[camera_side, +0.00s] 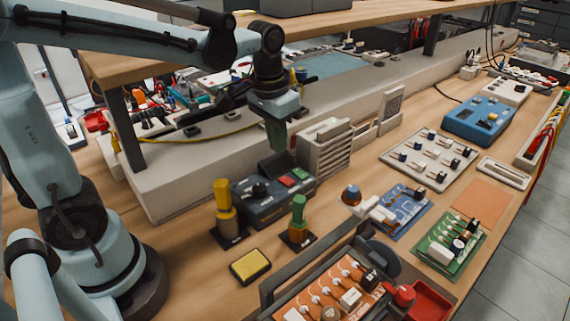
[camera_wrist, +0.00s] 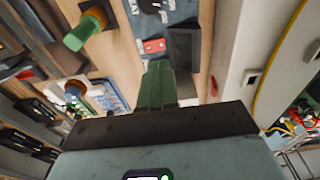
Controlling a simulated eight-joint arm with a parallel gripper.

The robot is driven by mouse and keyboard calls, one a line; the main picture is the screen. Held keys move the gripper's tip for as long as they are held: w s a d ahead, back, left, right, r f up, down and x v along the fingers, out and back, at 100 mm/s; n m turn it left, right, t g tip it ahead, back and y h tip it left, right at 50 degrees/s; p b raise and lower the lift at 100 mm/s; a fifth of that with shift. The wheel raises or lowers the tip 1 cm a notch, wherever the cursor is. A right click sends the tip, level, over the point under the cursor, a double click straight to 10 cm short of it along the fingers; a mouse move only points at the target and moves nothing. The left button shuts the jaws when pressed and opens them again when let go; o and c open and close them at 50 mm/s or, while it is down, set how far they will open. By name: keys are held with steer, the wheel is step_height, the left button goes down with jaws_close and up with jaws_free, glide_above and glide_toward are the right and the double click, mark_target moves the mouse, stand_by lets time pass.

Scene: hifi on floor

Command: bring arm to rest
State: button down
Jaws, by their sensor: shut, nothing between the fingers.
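My gripper (camera_side: 276,148) hangs from my light-blue arm in the side view, fingers pointing down. It is in the air above and behind the dark blue device (camera_side: 262,207) with red and green buttons. Its green fingers look closed together, with nothing seen between them. In the wrist view my gripper (camera_wrist: 158,72) shows as one green block, near the dark box and red button of the device. The fingertips appear clear of it, though the exact gap is hard to tell.
A yellow-handled tool (camera_side: 225,205) and a green-handled tool (camera_side: 298,215) stand upright near the device. A yellow sponge (camera_side: 250,266) lies in front. A grey drawer unit (camera_side: 325,150) stands close to the right of my gripper. A wooden shelf (camera_side: 340,22) runs behind.

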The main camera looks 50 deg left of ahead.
steer(key=s+t, duration=0.4)
steer(key=s, duration=0.1)
steer(key=shift+s+d+r, duration=0.15)
steer(key=shift+r, duration=0.05)
steer(key=shift+s+f+t, duration=0.35)
steer(key=shift+s+t, duration=0.4)
steer(key=shift+t, duration=0.25)
